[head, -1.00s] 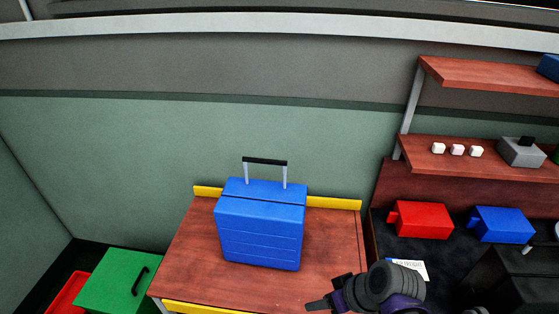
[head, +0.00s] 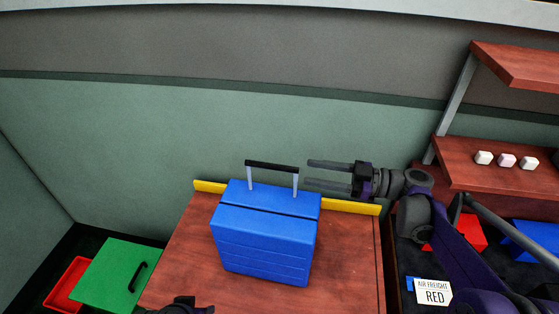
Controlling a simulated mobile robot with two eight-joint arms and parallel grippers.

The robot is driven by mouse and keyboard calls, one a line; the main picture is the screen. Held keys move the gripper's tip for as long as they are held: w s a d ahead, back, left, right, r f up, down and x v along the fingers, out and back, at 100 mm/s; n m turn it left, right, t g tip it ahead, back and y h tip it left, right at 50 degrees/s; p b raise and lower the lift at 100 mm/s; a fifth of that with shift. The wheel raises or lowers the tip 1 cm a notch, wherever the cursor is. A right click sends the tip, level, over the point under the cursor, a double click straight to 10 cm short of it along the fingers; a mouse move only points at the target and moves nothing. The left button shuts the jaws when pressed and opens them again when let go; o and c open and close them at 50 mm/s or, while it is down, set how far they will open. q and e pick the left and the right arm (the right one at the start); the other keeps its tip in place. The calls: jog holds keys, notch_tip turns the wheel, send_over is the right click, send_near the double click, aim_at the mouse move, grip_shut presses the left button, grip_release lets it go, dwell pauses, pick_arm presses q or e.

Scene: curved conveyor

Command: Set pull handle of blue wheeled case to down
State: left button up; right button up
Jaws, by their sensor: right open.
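The blue wheeled case (head: 263,243) stands upright on the reddish wooden table, its front facing me. Its pull handle (head: 272,166) is up: a black grip bar on two pale rods above the case top. My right gripper (head: 307,172) comes in from the right, its two dark fingers apart and pointing left. In the picture its fingertips are just right of the handle bar's right end, with nothing between them. I cannot tell the depth gap. A dark part of my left gripper (head: 182,306) shows at the bottom edge, mostly cut off.
A yellow rail (head: 350,207) runs along the back of the table (head: 185,255). At lower left are a green lidded box (head: 112,272) and a red bin (head: 68,283). On the right are shelves (head: 475,177) with white blocks, a red bin (head: 470,234) and an "AIR FREIGHT RED" card (head: 432,292).

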aim_at(279, 167)
jog(key=x, duration=0.9)
jog(key=shift+w+a+f+p, duration=0.1)
jog(key=shift+a+p, duration=0.05)
jog(key=shift+p, duration=0.15)
jog(key=shift+c, duration=0.2)
grip_shut()
dwell(0.7)
